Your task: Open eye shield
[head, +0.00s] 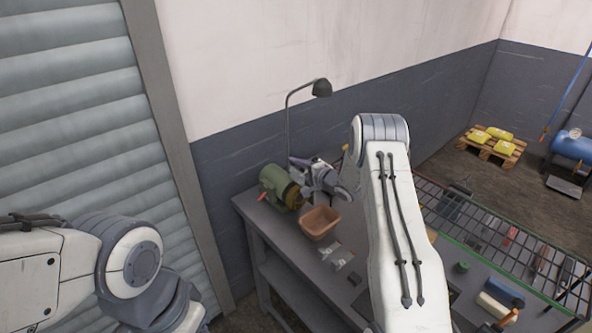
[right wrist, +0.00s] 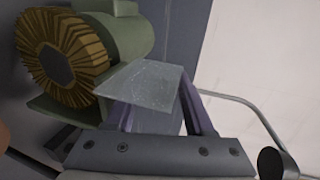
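A green bench grinder (head: 276,185) stands at the far left end of the workbench. In the right wrist view its round wire-brush wheel (right wrist: 62,68) faces the camera. The eye shield (right wrist: 145,85), a greyish see-through plate, sticks out beside the wheel at the right of the green housing (right wrist: 130,38). My right gripper (head: 306,168) is at the grinder's right side. In the right wrist view its two purple fingers (right wrist: 158,105) are apart, with the shield overlapping the left one; I cannot tell whether they touch. My left arm shows at lower left, its gripper out of view.
A tan bin (head: 320,222) stands on the bench in front of the grinder. A black desk lamp (head: 321,88) rises behind; its stem (right wrist: 240,103) passes right of my right gripper. A wire rack (head: 500,235) and small items occupy the bench's right part.

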